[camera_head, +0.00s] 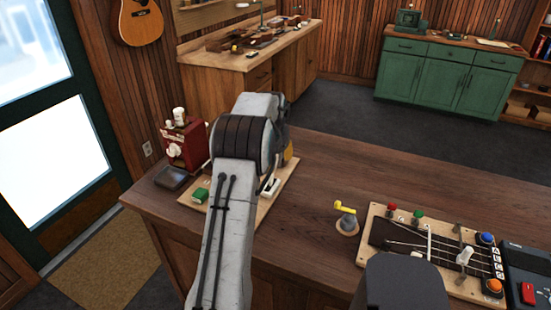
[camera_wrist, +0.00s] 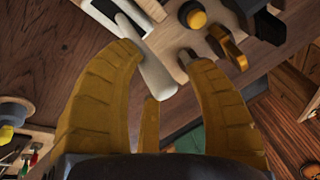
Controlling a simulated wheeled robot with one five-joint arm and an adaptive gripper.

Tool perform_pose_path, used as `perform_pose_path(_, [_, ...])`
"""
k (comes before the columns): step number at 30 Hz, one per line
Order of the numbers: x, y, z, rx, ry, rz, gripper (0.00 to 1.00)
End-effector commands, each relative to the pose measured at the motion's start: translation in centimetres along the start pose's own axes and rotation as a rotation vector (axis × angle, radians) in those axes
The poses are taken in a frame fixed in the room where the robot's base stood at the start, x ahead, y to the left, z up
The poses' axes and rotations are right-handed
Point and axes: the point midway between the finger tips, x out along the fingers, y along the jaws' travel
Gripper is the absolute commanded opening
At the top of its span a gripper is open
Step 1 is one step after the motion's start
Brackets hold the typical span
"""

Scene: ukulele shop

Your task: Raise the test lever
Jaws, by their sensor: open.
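A white lever (camera_wrist: 156,76) with a rounded handle stands out from a pale slotted plate on a wooden board. In the wrist view the handle lies between the open yellow fingertips of my gripper (camera_wrist: 163,62), nearer the left one. I cannot tell whether they touch it. In the head view a white lever piece (camera_head: 269,187) shows on the left board, just right of my arm. My arm hides most of that board and nearly all of my gripper; one yellow part of the gripper (camera_head: 288,154) shows.
The countertop (camera_head: 330,175) between is clear.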

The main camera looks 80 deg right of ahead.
Motion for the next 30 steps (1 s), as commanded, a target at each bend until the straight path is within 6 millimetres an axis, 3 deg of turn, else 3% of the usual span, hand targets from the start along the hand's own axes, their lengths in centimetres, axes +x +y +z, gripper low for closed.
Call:
perform_pose_path(8, [-1.2, -0.1, 0.0, 0.000, 0.002, -0.002, 0.46])
perform_pose_path(21, [-8.4, 0.0, -0.1, 0.000, 0.003, -0.003, 0.46])
perform_pose_path(30, [-11.5, 0.0, -0.1, 0.001, 0.003, -0.002, 0.46])
